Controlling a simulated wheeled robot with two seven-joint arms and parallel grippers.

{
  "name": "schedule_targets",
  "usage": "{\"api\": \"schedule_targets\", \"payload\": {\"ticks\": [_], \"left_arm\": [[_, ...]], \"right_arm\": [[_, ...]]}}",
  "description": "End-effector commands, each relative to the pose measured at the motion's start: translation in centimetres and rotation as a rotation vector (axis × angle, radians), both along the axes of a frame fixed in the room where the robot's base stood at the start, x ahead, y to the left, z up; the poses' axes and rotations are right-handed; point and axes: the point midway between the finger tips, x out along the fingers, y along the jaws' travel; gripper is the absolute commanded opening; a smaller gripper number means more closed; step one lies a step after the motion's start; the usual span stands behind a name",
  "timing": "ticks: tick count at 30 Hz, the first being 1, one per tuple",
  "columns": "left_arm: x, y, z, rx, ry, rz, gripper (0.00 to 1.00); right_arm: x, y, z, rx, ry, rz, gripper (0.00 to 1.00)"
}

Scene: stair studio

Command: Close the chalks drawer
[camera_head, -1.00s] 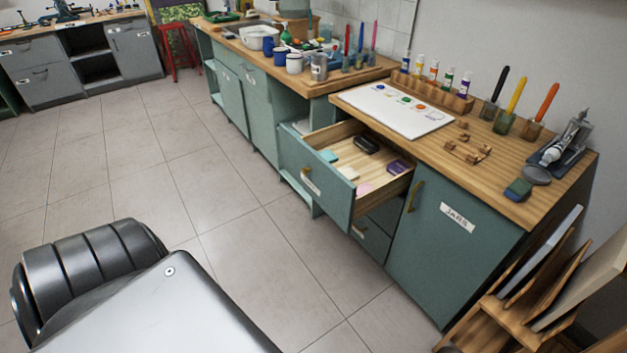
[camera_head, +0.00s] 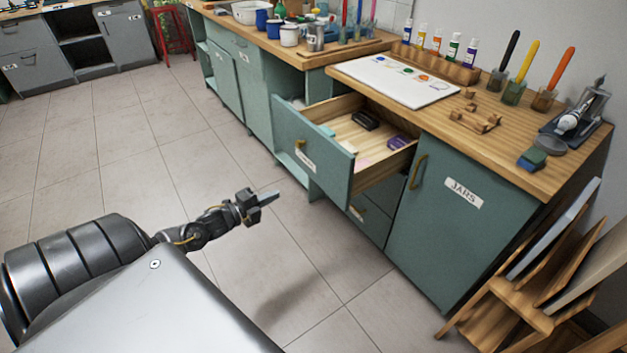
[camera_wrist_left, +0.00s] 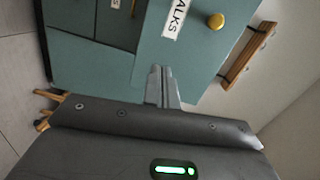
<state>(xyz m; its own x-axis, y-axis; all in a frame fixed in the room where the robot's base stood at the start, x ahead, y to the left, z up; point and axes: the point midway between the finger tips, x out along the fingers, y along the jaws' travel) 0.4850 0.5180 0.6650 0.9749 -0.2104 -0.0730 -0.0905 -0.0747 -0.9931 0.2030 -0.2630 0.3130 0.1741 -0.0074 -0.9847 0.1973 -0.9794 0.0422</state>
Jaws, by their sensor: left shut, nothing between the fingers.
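The chalks drawer (camera_head: 316,160) is pulled out of the teal cabinet, with a small round brass knob and a white label on its front. In the left wrist view its front (camera_wrist_left: 195,62) shows the end of the label, "ALKS", and the brass knob (camera_wrist_left: 216,21). Inside lie a black item (camera_head: 366,121), a purple box (camera_head: 400,143) and light pieces. My left gripper (camera_head: 270,197) is shut and empty, in front of the drawer and to its left, apart from it in the head view. The closed fingers (camera_wrist_left: 162,78) point toward the drawer front in the wrist view. My right gripper is not in view.
A "JARS" cupboard door (camera_head: 455,215) with a brass handle stands right of the drawer. The wooden worktop (camera_head: 500,150) holds paints, brushes and a white sheet. A wooden rack (camera_head: 510,300) stands at the lower right. The tiled floor (camera_head: 120,165) is open at left.

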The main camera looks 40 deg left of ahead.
Motion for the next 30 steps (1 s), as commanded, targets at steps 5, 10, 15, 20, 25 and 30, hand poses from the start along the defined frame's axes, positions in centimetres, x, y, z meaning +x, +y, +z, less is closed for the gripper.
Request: {"api": "schedule_targets", "payload": {"ticks": [5, 10, 15, 20, 25, 30], "left_arm": [[0.8, -1.3, 3.5, 0.072, -0.093, -0.085, 0.0], [1.2, -1.4, 3.7, 0.074, -0.097, -0.086, 0.0], [3.2, -2.0, 3.8, 0.072, -0.099, -0.085, 0.0], [6.4, -2.9, 3.8, 0.071, -0.101, -0.083, 0.0], [9.8, -3.9, 3.8, 0.07, -0.098, -0.082, 0.0], [12.3, -4.7, 3.8, 0.071, -0.097, -0.083, 0.0]], "right_arm": [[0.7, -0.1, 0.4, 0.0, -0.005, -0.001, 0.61], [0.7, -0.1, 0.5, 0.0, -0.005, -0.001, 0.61], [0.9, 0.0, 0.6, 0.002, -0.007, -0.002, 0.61], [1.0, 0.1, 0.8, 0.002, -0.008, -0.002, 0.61], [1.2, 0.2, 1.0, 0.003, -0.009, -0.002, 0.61], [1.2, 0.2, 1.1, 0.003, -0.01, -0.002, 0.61]]}}
